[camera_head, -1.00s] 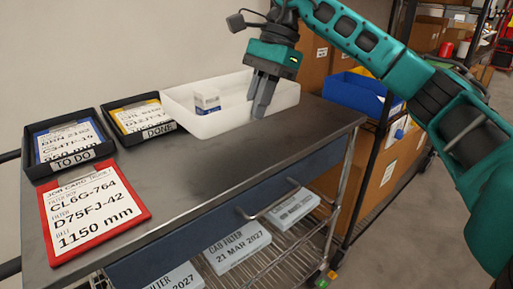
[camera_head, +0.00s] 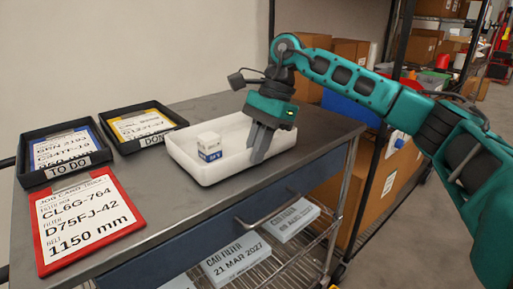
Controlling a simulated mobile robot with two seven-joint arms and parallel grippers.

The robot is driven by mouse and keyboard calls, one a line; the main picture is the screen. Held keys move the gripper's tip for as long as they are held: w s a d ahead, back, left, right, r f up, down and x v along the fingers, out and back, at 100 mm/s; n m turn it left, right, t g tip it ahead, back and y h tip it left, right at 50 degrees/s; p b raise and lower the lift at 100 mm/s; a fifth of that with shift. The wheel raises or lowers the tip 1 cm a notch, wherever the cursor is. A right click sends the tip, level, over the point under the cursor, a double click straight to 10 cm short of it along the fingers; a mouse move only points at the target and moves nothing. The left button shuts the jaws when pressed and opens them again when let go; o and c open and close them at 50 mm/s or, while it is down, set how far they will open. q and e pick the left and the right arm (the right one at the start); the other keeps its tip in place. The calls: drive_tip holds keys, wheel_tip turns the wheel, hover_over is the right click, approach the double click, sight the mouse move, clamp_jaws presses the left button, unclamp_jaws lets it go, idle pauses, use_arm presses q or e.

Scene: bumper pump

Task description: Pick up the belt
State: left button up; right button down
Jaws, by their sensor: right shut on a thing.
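I see no belt in view; the word BELT shows only on the red job card (camera_head: 88,222), with 1150 mm under it. My right gripper (camera_head: 258,158) points down at the near wall of a white tray (camera_head: 215,174) and is shut on that wall. The tray stands on the grey cart top (camera_head: 190,215). A small white and blue box (camera_head: 209,147) sits inside it, to the left of the fingers and apart from them. My left gripper is not in view.
The TO DO tray (camera_head: 68,171) and DONE tray (camera_head: 152,141) stand at the left back. Boxed cab filters (camera_head: 235,256) lie on the wire shelf below. A blue bin (camera_head: 350,108) and cardboard boxes are on shelving at right. The cart top's front middle is clear.

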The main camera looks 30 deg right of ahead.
drive_tip(key=c, duration=1.2)
unclamp_jaws()
drive_tip(key=shift+f, duration=0.1)
drive_tip(key=shift+c, duration=0.2)
